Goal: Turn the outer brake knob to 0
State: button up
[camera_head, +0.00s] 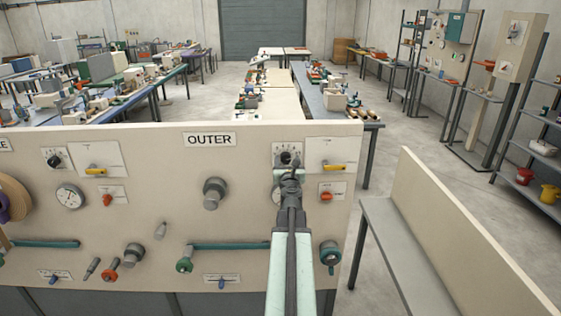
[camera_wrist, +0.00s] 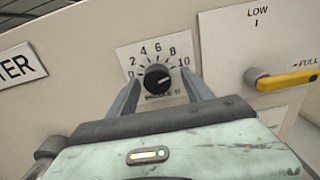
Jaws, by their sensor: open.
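The outer brake knob (camera_wrist: 157,77) is a small black round knob on a white dial plate (camera_wrist: 152,50) marked 0 to 10, right of the OUTER label (camera_wrist: 20,66). A faint pale mark on it seems to point right, towards the 10 side. In the head view the knob (camera_head: 285,157) shows just above my gripper (camera_head: 290,172), which hides the plate's lower part. In the wrist view my gripper (camera_wrist: 162,84) is open, with one finger at each side of the knob. I cannot tell if the fingers touch it.
A yellow lever (camera_wrist: 287,80) on a LOW–FULL plate sits close on the right. A red knob (camera_head: 327,195) and a large grey knob (camera_head: 213,193) are on the same panel (camera_head: 250,230). A grey bench (camera_head: 385,235) with an upright board stands at the right.

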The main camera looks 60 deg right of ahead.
jog(key=shift+w, duration=0.25)
jog(key=shift+w, duration=0.1)
grip_shut()
